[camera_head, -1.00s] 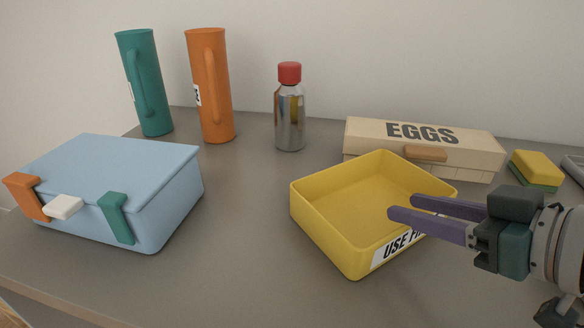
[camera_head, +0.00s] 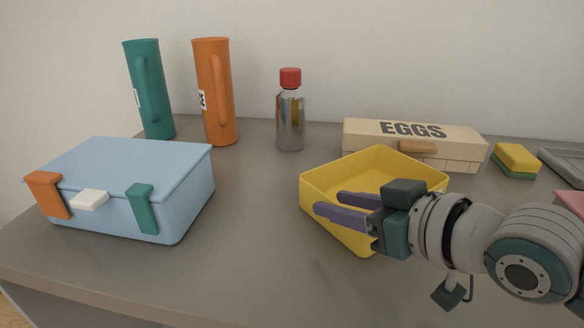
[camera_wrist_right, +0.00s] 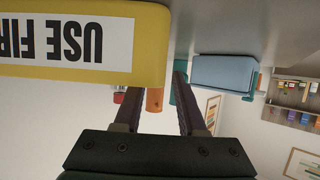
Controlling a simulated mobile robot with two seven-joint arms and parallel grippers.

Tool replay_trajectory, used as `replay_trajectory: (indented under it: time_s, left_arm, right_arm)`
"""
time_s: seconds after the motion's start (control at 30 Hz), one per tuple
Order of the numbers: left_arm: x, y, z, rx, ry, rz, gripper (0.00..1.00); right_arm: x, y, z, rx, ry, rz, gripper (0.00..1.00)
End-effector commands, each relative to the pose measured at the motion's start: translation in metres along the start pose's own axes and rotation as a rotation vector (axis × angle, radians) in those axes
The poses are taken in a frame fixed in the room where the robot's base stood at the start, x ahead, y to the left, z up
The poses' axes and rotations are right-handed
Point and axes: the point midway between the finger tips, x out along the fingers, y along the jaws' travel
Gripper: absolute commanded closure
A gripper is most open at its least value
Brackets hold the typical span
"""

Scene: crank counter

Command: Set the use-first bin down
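The yellow use-first bin (camera_head: 325,178) sits upright on the counter, open at the top. In the head view my right arm hides its front label; in the right wrist view the bin (camera_wrist_right: 150,40) appears upside down at the upper left with its "USE FIR" label (camera_wrist_right: 50,40). My right gripper (camera_head: 328,202) has its two purple fingers apart, across the bin's front left side. In the right wrist view the gripper (camera_wrist_right: 157,95) shows nothing clasped between its fingers, and the bin's corner lies by the left finger. My left gripper is out of view.
A blue lidded box (camera_head: 120,175) stands at the left. Teal (camera_head: 150,90) and orange (camera_head: 215,95) pitchers and a red-capped bottle (camera_head: 290,115) stand behind. An egg box (camera_head: 400,150) is behind the bin, with a sponge (camera_head: 516,160) to its right. Counter left of the bin is clear.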

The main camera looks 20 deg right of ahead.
Motion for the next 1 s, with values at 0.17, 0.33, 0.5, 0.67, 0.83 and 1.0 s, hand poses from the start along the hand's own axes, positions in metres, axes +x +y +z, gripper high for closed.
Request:
replay_trajectory:
  time_s: [0.17,0.33,0.5,0.67,0.83,1.0]
  left_arm:
    - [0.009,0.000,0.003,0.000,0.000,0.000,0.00]
    - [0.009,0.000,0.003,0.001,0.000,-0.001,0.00]
    - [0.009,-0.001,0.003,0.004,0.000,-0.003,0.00]
    - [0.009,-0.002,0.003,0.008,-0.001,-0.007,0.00]
    - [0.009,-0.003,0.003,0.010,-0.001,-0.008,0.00]
    - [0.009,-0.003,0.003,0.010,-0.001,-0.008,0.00]
  right_arm:
    - [0.024,0.001,0.002,0.001,0.002,0.000,0.60]
    - [0.027,0.000,0.001,0.000,0.000,0.000,0.60]
    - [0.027,0.000,0.001,0.000,0.000,0.000,0.67]
    - [0.027,0.001,0.001,0.000,0.000,0.000,0.85]
    - [0.027,0.001,0.002,0.000,0.000,0.000,1.00]
    - [0.027,0.001,0.002,0.000,0.000,0.000,1.00]
